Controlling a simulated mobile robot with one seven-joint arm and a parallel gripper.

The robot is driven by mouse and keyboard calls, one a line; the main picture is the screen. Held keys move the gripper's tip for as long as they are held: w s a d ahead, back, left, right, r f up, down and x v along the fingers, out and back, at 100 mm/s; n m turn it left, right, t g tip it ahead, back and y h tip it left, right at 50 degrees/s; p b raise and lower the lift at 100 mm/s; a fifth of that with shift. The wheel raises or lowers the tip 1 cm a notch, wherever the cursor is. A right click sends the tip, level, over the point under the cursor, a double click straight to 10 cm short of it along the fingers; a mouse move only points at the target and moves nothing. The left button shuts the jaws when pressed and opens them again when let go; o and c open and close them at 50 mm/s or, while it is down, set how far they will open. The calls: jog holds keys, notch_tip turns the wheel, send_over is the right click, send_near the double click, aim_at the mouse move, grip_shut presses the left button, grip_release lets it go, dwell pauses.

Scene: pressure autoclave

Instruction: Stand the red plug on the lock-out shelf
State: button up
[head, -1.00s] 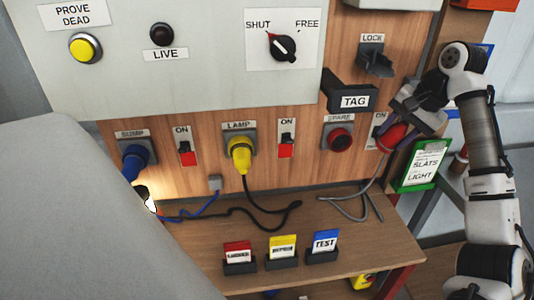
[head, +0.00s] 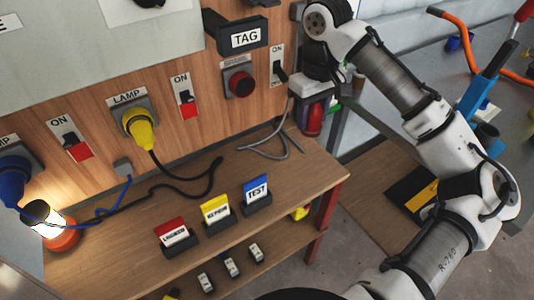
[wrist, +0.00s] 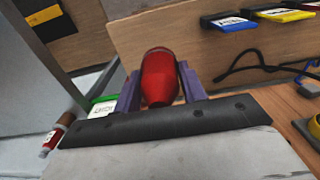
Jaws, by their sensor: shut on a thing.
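The red plug (head: 314,123) hangs roughly upright below my gripper (head: 316,100), just off the right end of the wooden shelf (head: 290,172) under the panel. In the wrist view the red plug (wrist: 160,78) sits between the two purple fingers of my gripper (wrist: 161,88), which are shut on it. Its grey cable (head: 270,152) lies looped on the shelf's right part. I see no label naming the lock-out shelf. I cannot tell whether the plug touches anything besides the fingers.
Red, yellow and blue cards (head: 215,210) stand in dark holders along the shelf's front. A yellow plug (head: 138,128) is in the LAMP socket, and a lit lamp (head: 52,225) stands at left. The red SPARE socket (head: 240,82) is above. The shelf's right part has bare room.

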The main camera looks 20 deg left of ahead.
notch_tip(320, 180, down, 20)
jog(key=shift+r+p, duration=0.1)
jog(key=shift+p, duration=0.5)
jog(key=o, duration=1.3)
notch_tip(320, 180, up, 12)
jog(key=b, duration=0.1)
